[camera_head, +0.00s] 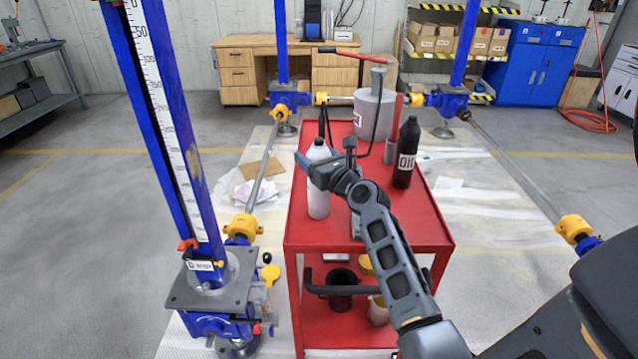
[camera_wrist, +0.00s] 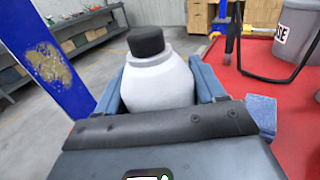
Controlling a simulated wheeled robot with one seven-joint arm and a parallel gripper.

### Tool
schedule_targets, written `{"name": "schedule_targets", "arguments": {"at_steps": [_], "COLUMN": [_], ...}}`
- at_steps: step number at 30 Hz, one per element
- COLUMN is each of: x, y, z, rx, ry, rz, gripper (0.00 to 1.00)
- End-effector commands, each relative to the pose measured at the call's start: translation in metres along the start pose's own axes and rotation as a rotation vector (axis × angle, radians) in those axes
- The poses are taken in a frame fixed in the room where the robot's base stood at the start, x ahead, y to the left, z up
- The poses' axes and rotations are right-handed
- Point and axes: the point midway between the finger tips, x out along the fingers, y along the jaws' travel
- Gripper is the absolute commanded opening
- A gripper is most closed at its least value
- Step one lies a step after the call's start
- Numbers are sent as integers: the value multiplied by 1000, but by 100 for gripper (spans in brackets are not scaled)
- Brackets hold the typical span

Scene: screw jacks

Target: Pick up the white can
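The white can (camera_head: 319,200) is a tall white bottle with a dark cap, upright on the left part of the red cart's top (camera_head: 420,225). My gripper (camera_head: 318,168) is at its upper body, reaching in from the right. In the wrist view the can (camera_wrist: 160,85) stands between the two blue-grey fingers of my gripper (camera_wrist: 160,92), its cap above them. The fingers lie close along both sides. I cannot tell whether they press on it. Its lower part is hidden behind the gripper in the wrist view.
A black oil bottle (camera_head: 406,155) and a grey container (camera_head: 375,112) with a red-handled pump stand on the cart further right and back. Blue screw-jack columns (camera_head: 165,115) rise around the cart; the nearest is at left. The floor at far left is clear.

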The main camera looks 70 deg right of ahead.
Motion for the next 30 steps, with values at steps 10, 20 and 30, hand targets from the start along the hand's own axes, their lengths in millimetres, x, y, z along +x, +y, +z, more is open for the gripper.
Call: {"name": "schedule_targets", "arguments": {"at_steps": [10, 20, 30], "x": [0, 0, 0], "y": [0, 0, 0], "z": [0, 0, 3], "rx": [0, 0, -1], "ry": [0, 0, -2], "rz": [0, 0, 0], "gripper": [35, 4, 0]}}
